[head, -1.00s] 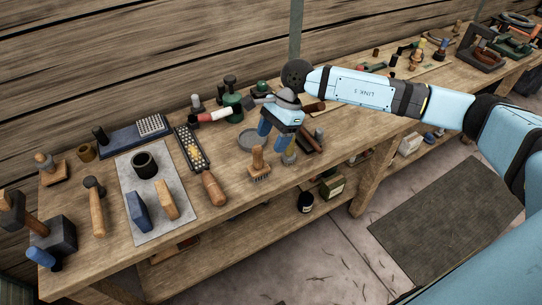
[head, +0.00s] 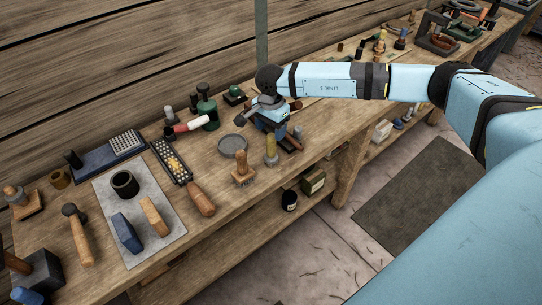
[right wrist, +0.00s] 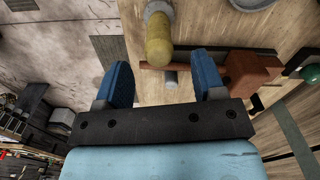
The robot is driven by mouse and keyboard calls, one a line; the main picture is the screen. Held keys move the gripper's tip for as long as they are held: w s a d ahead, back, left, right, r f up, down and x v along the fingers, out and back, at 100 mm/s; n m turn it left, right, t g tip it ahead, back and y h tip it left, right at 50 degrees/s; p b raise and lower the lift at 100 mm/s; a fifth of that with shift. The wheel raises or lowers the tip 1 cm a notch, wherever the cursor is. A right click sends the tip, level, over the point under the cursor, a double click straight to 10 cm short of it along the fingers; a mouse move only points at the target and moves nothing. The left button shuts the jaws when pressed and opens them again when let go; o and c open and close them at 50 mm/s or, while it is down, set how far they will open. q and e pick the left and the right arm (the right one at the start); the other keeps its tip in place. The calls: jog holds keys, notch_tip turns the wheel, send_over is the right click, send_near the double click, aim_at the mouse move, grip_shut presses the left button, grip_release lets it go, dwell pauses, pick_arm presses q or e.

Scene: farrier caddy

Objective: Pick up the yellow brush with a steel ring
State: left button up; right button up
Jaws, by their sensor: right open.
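The yellow brush (head: 271,147) stands upright near the front edge of the bench, with a yellow handle above a grey lower part. In the right wrist view its rounded yellow end (right wrist: 158,45) points toward the gripper, with a grey band (right wrist: 158,12) beyond it. My right gripper (head: 270,128) is open and empty, just behind and above the brush in the head view. Its blue fingers in the right wrist view (right wrist: 162,66) are apart, and the brush lies beyond their tips, not between them. My left gripper is not in view.
A wooden-handled brush (head: 244,167) stands close on the left. A round grey dish (head: 232,145) lies behind it. A red-and-white handled tool (head: 190,124) and green bottle (head: 208,110) are farther left.

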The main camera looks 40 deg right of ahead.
aim_at(271, 135)
jog(key=shift+f, duration=0.4)
notch_tip(271, 135, down, 4)
jog(key=shift+f+p, duration=0.2)
jog(key=shift+p, duration=0.55)
jog(key=shift+c, duration=0.2)
jog(key=shift+d, duration=0.1)
grip_shut()
notch_tip(271, 135, up, 20)
jog(key=b, duration=0.3)
